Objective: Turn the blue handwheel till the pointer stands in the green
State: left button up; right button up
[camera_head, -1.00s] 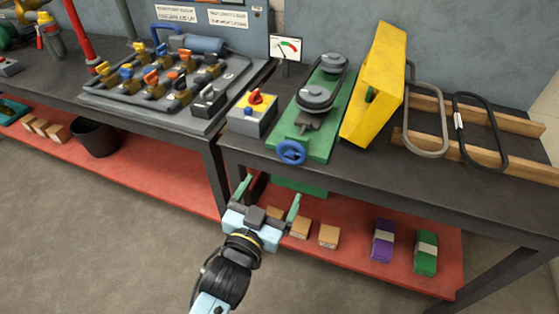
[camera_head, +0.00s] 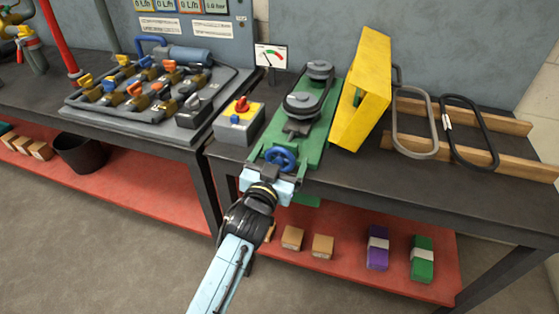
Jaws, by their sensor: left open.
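The blue handwheel (camera_head: 281,158) sits at the near end of a green base (camera_head: 317,140) that carries two grey pulleys with a belt. My left gripper (camera_head: 273,166) is right at the handwheel, its open fingers around or just in front of it; contact cannot be told. The gauge (camera_head: 270,56) stands behind the base, with a red part and a green part on its dial. Its pointer is too small to read surely. My right gripper is not in view.
A yellow guard (camera_head: 361,90) stands right of the green base. A grey box with a red knob (camera_head: 240,117) stands close on the left. Boxes lie on the red shelf (camera_head: 340,265) below.

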pick_arm(q)
jog(key=c, duration=1)
jog(key=shift+m+p, duration=0.4)
jog(key=shift+m, duration=0.3)
jog(key=shift+m+p, duration=0.3)
jog(key=shift+m, duration=0.4)
jog(key=shift+d+m+p, duration=0.1)
jog(key=shift+m+p, duration=0.25)
jog(key=shift+m, duration=1.35)
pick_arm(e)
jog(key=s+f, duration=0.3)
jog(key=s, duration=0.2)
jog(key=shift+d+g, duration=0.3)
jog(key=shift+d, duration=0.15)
pick_arm(q)
jog(key=shift+f, duration=0.1)
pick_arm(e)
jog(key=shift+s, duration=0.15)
